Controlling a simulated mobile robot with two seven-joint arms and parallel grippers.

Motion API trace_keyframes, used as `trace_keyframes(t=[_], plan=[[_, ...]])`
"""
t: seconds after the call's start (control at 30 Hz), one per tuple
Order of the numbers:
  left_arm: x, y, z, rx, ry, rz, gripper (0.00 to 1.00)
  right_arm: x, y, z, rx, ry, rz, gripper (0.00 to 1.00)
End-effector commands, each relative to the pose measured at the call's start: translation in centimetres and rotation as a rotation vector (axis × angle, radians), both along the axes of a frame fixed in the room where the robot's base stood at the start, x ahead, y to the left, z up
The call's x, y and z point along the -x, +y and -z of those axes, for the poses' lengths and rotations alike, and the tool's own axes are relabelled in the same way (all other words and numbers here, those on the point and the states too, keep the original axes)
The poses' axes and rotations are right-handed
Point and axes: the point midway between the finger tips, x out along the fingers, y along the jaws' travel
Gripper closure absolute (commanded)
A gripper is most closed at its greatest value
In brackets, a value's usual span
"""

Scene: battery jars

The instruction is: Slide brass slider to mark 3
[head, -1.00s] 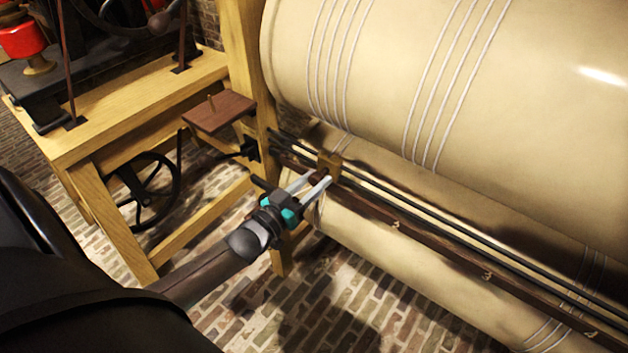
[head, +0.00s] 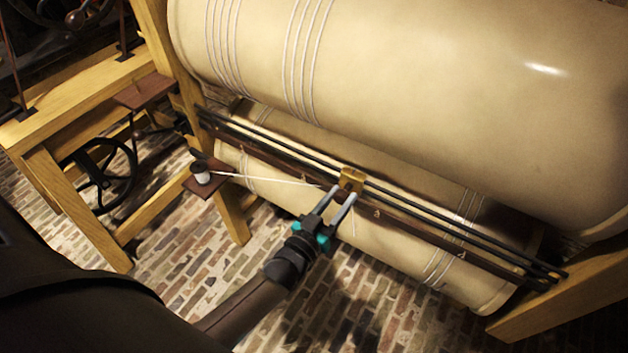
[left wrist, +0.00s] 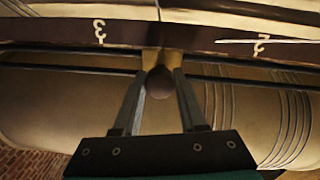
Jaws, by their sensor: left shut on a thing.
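The brass slider (head: 352,179) sits on two dark parallel rods in front of the lower cream roller. It also shows in the left wrist view (left wrist: 151,60), with a round dark knob (left wrist: 159,84) facing me. My left gripper (head: 342,196) is shut on this knob, one finger on each side. A dark rail with pale marks runs alongside the rods. In the left wrist view mark 3 (left wrist: 99,31) is left of the slider and a mark that looks like 2 (left wrist: 262,44) is right of it. The slider stands between them. My right gripper is not in view.
A large cream roller (head: 400,90) with white line bands lies above the rods. A white spool (head: 201,174) sits on a small brown shelf at left, with a pale thread running toward the slider. A wooden frame (head: 490,318) bounds the right end.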

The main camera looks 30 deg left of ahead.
Motion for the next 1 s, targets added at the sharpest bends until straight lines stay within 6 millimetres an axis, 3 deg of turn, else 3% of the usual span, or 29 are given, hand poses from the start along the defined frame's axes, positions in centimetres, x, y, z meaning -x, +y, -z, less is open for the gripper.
trace_keyframes(t=[0.1, 0.33, 0.53, 0.9, 0.93, 1.0], plan=[[0.2, -3.3, -0.2, 0.006, -0.002, 0.001, 1.00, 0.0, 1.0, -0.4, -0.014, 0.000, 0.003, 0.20], [0.5, -6.9, -0.1, 0.004, -0.004, 0.001, 1.00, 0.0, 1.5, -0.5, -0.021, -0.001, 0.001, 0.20], [0.6, -8.1, -0.1, 0.002, -0.004, 0.001, 1.00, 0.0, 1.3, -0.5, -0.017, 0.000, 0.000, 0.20], [0.6, -8.2, -0.1, 0.001, -0.004, 0.001, 1.00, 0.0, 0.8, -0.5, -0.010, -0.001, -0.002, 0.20], [0.6, -8.2, -0.1, 0.001, -0.004, 0.001, 0.55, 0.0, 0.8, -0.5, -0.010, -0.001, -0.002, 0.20], [0.6, -8.1, -0.1, 0.001, -0.004, 0.001, 0.47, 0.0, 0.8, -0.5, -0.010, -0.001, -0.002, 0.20]])
